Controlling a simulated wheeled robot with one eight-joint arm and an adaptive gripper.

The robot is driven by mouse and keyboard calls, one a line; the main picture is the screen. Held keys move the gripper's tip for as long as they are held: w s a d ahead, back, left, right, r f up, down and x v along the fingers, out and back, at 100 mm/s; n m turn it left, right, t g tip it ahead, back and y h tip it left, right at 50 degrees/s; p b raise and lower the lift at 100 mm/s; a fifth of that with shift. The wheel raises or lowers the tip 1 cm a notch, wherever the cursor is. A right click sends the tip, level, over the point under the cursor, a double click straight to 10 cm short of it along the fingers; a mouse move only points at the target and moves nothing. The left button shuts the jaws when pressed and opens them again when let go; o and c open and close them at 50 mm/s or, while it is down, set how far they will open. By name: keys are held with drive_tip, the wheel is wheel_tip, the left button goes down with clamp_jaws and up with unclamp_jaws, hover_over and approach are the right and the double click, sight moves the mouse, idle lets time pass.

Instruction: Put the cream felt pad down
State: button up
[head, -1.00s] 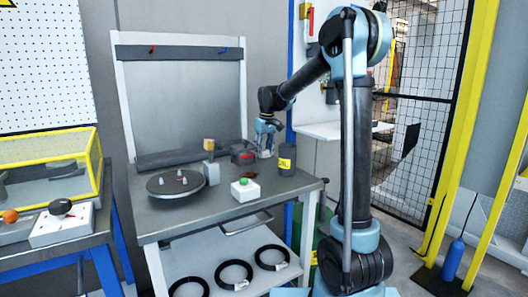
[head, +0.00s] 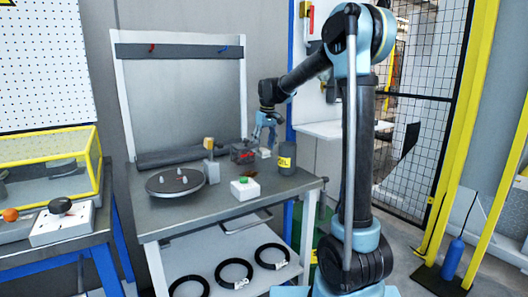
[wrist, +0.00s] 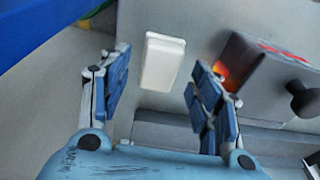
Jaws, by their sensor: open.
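The cream felt pad (head: 265,153) lies at the back right of the grey workbench (head: 220,209), between a dark box and a dark can. In the wrist view the pad (wrist: 162,62) is a pale, rounded block beyond the fingers, in the gap between them. My gripper (head: 265,141) is just above the pad, pointing down. Its two blue fingers (wrist: 158,82) are spread apart and hold nothing. A visible gap separates the pad from each finger in the wrist view.
A dark box with red marks (head: 243,153) stands close left of the pad. A dark can with a yellow label (head: 286,158) stands close right. Nearer are a green-button box (head: 245,190) and a round turntable (head: 160,187). Black coils (head: 233,273) lie on the lower shelf.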

sight(266, 150)
wheel_tip(266, 150, up, 10)
drive_tip(key=s+d, duration=0.1)
drive_tip(key=shift+r, duration=0.2)
drive_tip(key=shift+s, duration=0.15)
